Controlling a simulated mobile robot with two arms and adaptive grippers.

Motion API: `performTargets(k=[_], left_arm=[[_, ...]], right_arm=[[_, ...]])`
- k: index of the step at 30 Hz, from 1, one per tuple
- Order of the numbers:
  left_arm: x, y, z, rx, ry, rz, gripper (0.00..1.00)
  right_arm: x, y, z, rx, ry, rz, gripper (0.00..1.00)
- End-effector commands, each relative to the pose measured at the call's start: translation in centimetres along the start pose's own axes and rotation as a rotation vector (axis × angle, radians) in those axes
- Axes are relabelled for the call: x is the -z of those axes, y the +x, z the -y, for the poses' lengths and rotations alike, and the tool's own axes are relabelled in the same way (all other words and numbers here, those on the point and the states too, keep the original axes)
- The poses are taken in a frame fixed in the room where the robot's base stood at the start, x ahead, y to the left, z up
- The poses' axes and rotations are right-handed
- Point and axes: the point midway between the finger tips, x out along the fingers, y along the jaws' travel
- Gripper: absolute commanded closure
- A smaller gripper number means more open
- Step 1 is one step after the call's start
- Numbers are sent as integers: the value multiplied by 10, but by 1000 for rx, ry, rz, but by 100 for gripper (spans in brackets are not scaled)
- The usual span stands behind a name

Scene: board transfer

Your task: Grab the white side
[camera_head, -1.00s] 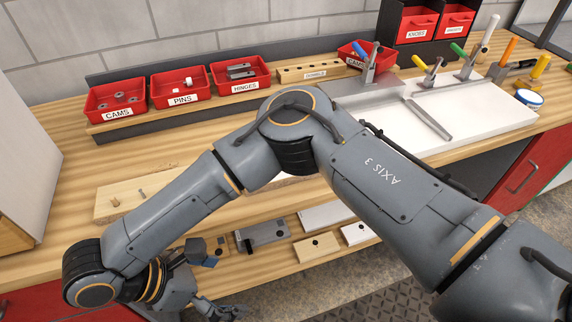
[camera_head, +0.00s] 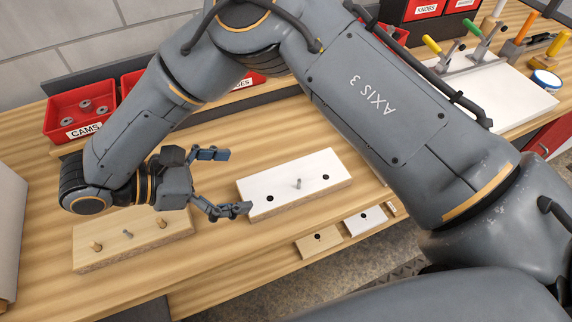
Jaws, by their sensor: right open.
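My right gripper (camera_head: 239,182) is open and empty at the left end of the white board. Its lower fingertip is close to the board's left edge; I cannot tell if it touches. Its upper finger is above and left of the board. My left gripper is not in view.
A red CAMS bin (camera_head: 70,117) stands at the back left, other red bins partly behind my arm. A white panel with clamps (camera_head: 500,88) is at the back right. Small boards (camera_head: 366,221) lie lower, beyond the bench's front edge.

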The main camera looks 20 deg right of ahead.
Motion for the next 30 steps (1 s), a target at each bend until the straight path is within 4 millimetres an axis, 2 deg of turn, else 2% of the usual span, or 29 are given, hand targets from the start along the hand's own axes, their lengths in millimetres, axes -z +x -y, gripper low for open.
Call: performTargets(k=[6, 12, 17, 24, 30], left_arm=[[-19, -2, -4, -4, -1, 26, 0], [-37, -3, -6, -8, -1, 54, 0], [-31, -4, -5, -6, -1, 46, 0], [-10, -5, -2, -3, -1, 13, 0], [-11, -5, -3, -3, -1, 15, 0]], right_arm=[[0, 38, 1, 7, -5, -1, 0], [0, 62, 1, 3, -3, -1, 0], [1, 74, 1, 4, -3, -1, 0], [3, 109, 0, 3, -2, -1, 0], [3, 117, 0, 0, -1, -2, 0]])
